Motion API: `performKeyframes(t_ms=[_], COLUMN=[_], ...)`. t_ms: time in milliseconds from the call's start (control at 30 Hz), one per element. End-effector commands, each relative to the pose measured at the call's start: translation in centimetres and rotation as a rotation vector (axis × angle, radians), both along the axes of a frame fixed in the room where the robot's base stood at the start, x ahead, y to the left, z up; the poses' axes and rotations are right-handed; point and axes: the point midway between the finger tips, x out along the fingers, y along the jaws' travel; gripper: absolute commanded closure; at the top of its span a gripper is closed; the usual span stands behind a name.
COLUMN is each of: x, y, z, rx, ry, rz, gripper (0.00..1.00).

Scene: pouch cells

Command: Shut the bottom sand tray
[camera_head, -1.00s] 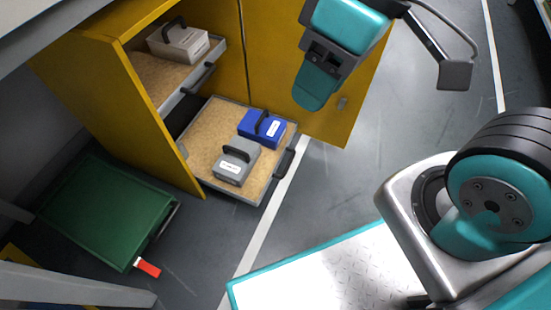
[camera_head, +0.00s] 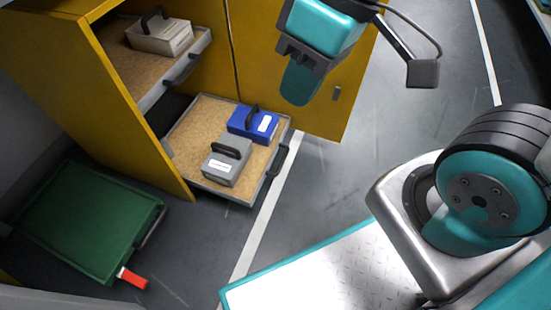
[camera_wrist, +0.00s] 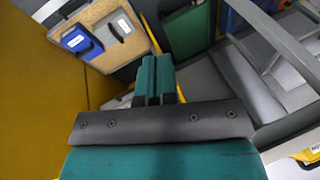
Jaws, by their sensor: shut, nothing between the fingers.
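The bottom sand tray (camera_head: 189,183) is pulled out of the yellow cabinet near the floor. On its sand are a blue case (camera_head: 253,124) and a grey case (camera_head: 227,161), both with black handles. A dark handle (camera_head: 277,161) is on the tray's front edge. My gripper (camera_head: 300,84) is above and right of the tray, apart from it, in front of the cabinet door. In the wrist view my gripper (camera_wrist: 155,80) is shut and empty. The tray (camera_wrist: 139,19) with the blue case (camera_wrist: 82,42) shows at the upper left there; its handle lies near the top edge.
An upper tray (camera_head: 148,103) with a pale case (camera_head: 160,36) is partly out above. The yellow cabinet door (camera_head: 300,110) stands open behind my gripper. A green bin (camera_head: 85,215) with a red tag (camera_head: 132,278) is on the floor at left. Grey floor is free right of the tray.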

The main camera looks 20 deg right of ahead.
Motion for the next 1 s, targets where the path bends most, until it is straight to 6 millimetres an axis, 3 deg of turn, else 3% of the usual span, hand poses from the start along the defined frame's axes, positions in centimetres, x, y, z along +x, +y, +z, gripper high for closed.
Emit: performKeyframes(t_ms=[267,500,733,900,1000], x=[9.5,16.6,19.3,18.5,17.8], y=[-0.5,-4.3,-9.7,-12.9,-13.9], z=[-8.0,-18.4,-30.2,-37.5,-40.2], rx=[0.163,0.337,0.475,0.533,0.548], ry=[0.095,0.143,0.163,0.164,0.164], rz=[-0.222,-0.519,-0.87,-1.106,-1.198], gripper=[1.0,1.0,1.0,1.0,1.0])
